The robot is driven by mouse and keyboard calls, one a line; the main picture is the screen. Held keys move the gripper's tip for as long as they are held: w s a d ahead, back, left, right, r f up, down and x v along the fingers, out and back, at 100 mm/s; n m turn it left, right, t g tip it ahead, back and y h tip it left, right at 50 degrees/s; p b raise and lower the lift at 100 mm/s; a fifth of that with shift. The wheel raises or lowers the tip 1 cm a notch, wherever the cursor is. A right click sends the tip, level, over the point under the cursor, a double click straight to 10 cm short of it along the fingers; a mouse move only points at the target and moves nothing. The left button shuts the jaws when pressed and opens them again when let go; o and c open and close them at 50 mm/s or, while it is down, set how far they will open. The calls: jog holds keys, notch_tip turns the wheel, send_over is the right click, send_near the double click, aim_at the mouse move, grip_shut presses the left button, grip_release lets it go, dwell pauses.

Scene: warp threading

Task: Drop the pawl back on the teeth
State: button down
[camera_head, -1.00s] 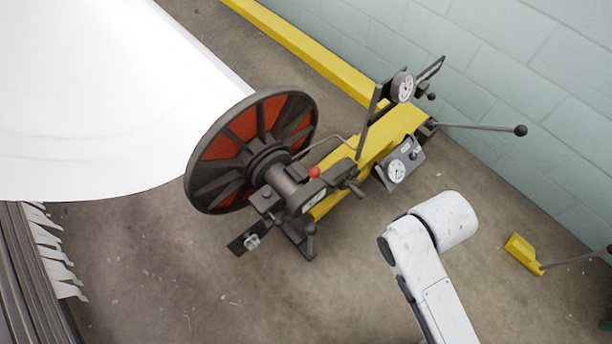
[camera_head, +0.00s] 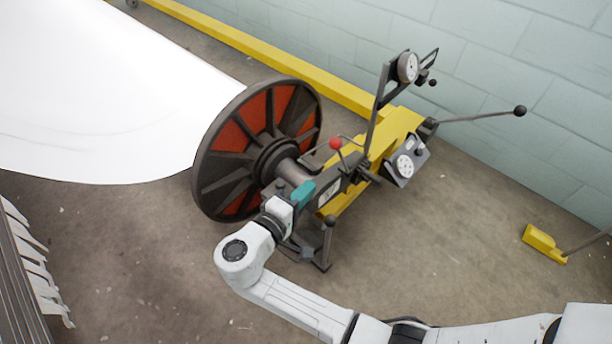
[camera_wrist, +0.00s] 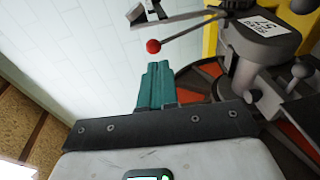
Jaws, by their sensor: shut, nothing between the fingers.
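A lever with a red ball knob (camera_head: 335,144) stands on a thin rod above the dark mechanism beside the beam's flanged wheel (camera_head: 226,178). The red knob also shows in the wrist view (camera_wrist: 153,46), just above and beyond my fingertips. I cannot make out the pawl itself or the teeth clearly. My gripper (camera_head: 307,190) has teal fingers and is shut and empty beside the hub shaft, a little below and left of the red knob. In the wrist view my gripper (camera_wrist: 158,72) points toward the knob, apart from it in the picture.
A yellow beam stand (camera_head: 403,126) carries a round gauge (camera_head: 407,67) and a dial box (camera_head: 405,165). A long black-knobbed lever (camera_head: 520,111) reaches right. A yellow pedal (camera_head: 544,243) lies on the floor. White warp sheet (camera_head: 90,95) fills the left.

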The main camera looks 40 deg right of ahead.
aim_at(334, 144)
jog(key=shift+w+a+r+n+t+h, duration=0.2)
jog(key=shift+w+a, duration=0.15)
jog(key=shift+a, duration=0.25)
jog(key=shift+w+a+r+n+t+h, duration=0.1)
jog(key=shift+w+a+t+h, duration=0.1)
jog(key=shift+w+a, duration=0.3)
jog(key=shift+s+a, duration=0.1)
jog(key=shift+s, duration=0.1)
jog(key=b+x, duration=0.1)
jog(key=x, duration=1.3)
jog(key=shift+d+r+p, duration=0.55)
jog(key=shift+d+p, duration=0.05)
jog(key=shift+p, duration=0.15)
jog(key=d+r+y+p, duration=0.3)
jog(key=d+y+p, duration=0.2)
jog(key=d+p, duration=0.4)
jog(key=d, duration=0.4)
jog(key=shift+w+d+r+m+g, duration=0.2)
jog(key=shift+w+d+m+g, duration=0.1)
jog(key=shift+w+d+m, duration=0.1)
